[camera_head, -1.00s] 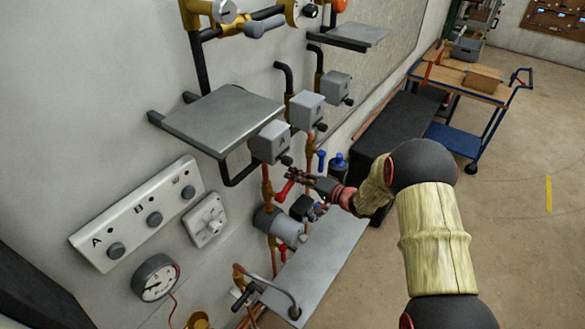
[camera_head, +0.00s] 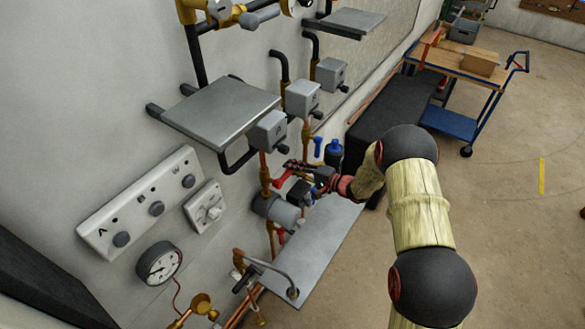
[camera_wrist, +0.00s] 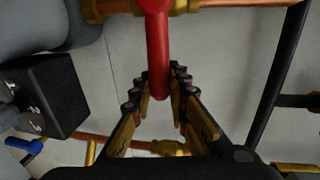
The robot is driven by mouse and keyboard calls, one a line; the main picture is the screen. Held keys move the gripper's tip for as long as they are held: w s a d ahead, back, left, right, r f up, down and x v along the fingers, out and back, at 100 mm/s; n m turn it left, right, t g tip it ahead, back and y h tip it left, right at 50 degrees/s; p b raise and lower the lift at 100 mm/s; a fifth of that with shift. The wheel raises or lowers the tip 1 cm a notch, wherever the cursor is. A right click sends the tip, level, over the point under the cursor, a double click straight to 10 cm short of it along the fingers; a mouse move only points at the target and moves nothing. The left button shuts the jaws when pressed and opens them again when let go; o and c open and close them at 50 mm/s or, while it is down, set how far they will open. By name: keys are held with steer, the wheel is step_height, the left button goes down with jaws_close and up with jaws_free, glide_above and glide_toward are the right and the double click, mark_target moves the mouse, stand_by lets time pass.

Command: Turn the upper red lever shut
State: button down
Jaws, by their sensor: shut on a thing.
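The upper red lever (camera_head: 281,180) sits on a brass valve in the copper pipe below a grey box marked with a letter. In the wrist view the red lever (camera_wrist: 157,45) comes down from the brass fitting, its free end between my fingers. My gripper (camera_head: 291,167) is at the lever's outer end, and in the wrist view my gripper (camera_wrist: 160,78) is shut on it with one finger on each side. A second red lever (camera_head: 281,236) is lower on the same pipework, partly hidden.
A grey shelf (camera_head: 221,111) juts from the wall above left. A grey cylinder (camera_head: 275,210) and a flat metal plate (camera_head: 318,250) lie below my gripper. Open floor is to the right.

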steer(key=shift+f, duration=0.1)
steer(key=c, duration=1.7)
jaws_free()
steer(key=shift+d, duration=0.1)
steer(key=v, duration=1.2)
steer(key=shift+w, duration=0.1)
